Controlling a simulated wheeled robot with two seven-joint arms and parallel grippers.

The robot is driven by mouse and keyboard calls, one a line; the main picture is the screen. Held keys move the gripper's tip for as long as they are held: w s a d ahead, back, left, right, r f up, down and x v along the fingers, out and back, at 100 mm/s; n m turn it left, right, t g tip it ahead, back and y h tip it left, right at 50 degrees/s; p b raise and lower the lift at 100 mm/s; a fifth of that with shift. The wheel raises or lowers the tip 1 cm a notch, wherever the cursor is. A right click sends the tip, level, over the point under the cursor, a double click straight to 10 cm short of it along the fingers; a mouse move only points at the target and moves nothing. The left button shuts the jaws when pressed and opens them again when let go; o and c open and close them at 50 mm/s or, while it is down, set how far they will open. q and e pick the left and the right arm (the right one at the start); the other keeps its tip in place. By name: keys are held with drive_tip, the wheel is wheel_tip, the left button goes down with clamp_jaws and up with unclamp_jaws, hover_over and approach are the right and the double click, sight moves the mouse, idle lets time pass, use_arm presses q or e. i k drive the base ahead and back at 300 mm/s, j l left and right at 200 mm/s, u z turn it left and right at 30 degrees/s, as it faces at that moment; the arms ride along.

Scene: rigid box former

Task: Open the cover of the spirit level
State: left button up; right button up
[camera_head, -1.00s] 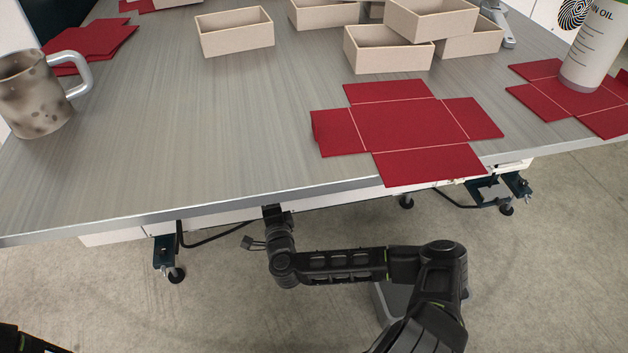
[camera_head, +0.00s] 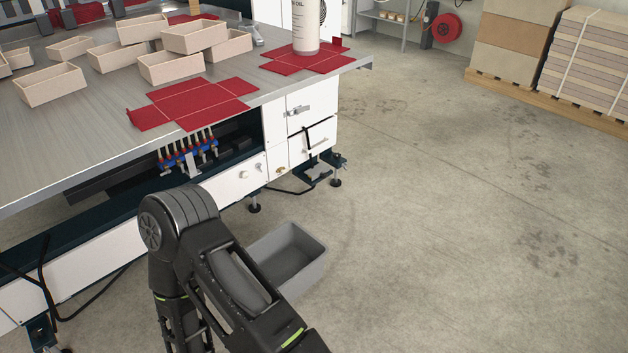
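I cannot make out a spirit level or its cover in this view. The machine table (camera_head: 75,150) stands at the left, with a white cabinet (camera_head: 290,128) under its right end. The cabinet has a latch (camera_head: 296,111) and a bar handle (camera_head: 316,142), and its fronts look shut. A black arm of mine, seemingly the right one, rises from the bottom edge in front of the table. Its gripper is out of sight. My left gripper does not show.
Red flat blanks (camera_head: 195,102), beige boxes (camera_head: 170,67) and an oil bottle (camera_head: 305,30) are on the table. A grey bin (camera_head: 290,255) stands on the floor by my arm. Pallet stacks (camera_head: 575,60) stand back right. The floor (camera_head: 450,190) at right is clear.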

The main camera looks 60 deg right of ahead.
sight(321, 169)
drive_tip(key=l+z, duration=0.1)
drive_tip(key=z, duration=0.35)
drive_tip(key=l+z, duration=0.1)
drive_tip(key=z, duration=0.3)
drive_tip(key=l+z, duration=0.1)
drive_tip(key=z, duration=0.35)
drive_tip(key=i+z, duration=0.1)
drive_tip(key=z, duration=0.3)
drive_tip(key=l+z, duration=0.15)
drive_tip(key=z, duration=0.3)
drive_tip(key=i+l+u, duration=0.1)
drive_tip(key=i+l, duration=0.15)
drive_tip(key=i+l+u, duration=0.15)
drive_tip(key=l, duration=0.25)
drive_tip(key=i+l+u, duration=0.1)
drive_tip(key=i+l, duration=0.15)
drive_tip(key=l, duration=0.15)
drive_tip(key=i+l+u, duration=0.1)
drive_tip(key=l, duration=0.3)
drive_tip(key=i+l+u, duration=0.1)
drive_tip(key=i+l, duration=0.2)
drive_tip(key=i+l+u, duration=0.15)
drive_tip(key=l, duration=0.35)
drive_tip(key=i+l+u, duration=0.1)
drive_tip(key=l, duration=0.3)
drive_tip(key=i+l+u, duration=0.1)
drive_tip(key=l, duration=0.35)
drive_tip(key=i+j, duration=0.2)
drive_tip(key=i, duration=0.3)
